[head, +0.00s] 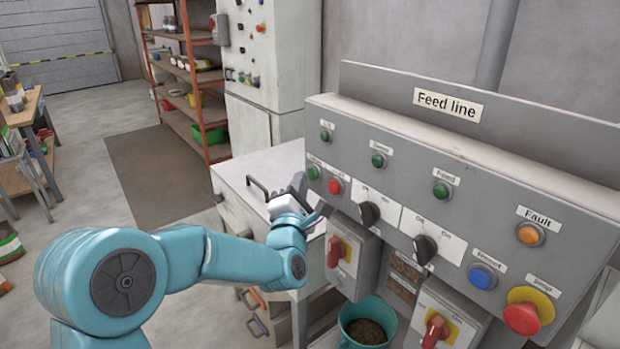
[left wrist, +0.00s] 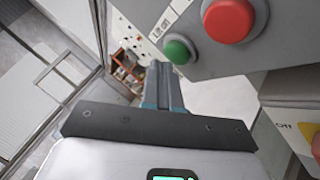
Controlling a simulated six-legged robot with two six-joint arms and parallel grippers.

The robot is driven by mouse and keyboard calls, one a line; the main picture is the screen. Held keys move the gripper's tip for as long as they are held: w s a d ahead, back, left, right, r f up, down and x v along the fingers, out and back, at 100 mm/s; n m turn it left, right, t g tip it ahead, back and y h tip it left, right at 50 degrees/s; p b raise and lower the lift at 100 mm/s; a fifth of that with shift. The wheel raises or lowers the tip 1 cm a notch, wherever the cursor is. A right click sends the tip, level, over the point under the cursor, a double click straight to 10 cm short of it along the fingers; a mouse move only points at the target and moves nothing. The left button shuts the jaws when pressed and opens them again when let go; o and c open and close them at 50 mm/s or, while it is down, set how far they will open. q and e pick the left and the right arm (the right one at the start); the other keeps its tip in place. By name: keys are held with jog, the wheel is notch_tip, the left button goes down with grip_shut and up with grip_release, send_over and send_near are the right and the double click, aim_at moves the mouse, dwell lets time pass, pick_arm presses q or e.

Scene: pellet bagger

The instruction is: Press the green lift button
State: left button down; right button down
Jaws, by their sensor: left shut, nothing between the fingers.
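The green lift button (head: 313,173) is at the left end of the grey "Feed line" panel, beside a red button (head: 335,186). In the left wrist view the green button (left wrist: 180,50) shows large, just beyond and slightly right of my fingertips, with the red button (left wrist: 229,19) further right. My left gripper (head: 299,183) is in front of the panel's left end, close to the green button. Its fingers (left wrist: 161,68) are shut with nothing between them. I cannot tell whether the tips touch the panel; the button's face is not covered. My right gripper is out of view.
The panel also carries green lamps (head: 378,160), black knobs (head: 369,213), a blue button (head: 482,276) and a red emergency button (head: 522,318). A red-handled switch box (head: 340,250) hangs below. A teal bucket (head: 367,326) stands underneath. A white cabinet (head: 255,165) stands behind my gripper.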

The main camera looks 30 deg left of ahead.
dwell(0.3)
pick_arm(q)
jog(key=shift+w+d+b, duration=0.15)
jog(key=shift+w+b, duration=0.15)
jog(key=shift+w, duration=0.1)
dwell(0.3)
jog(key=shift+s+a+b, duration=0.3)
jog(key=shift+s+b, duration=0.45)
jog(key=shift+b, duration=0.15)
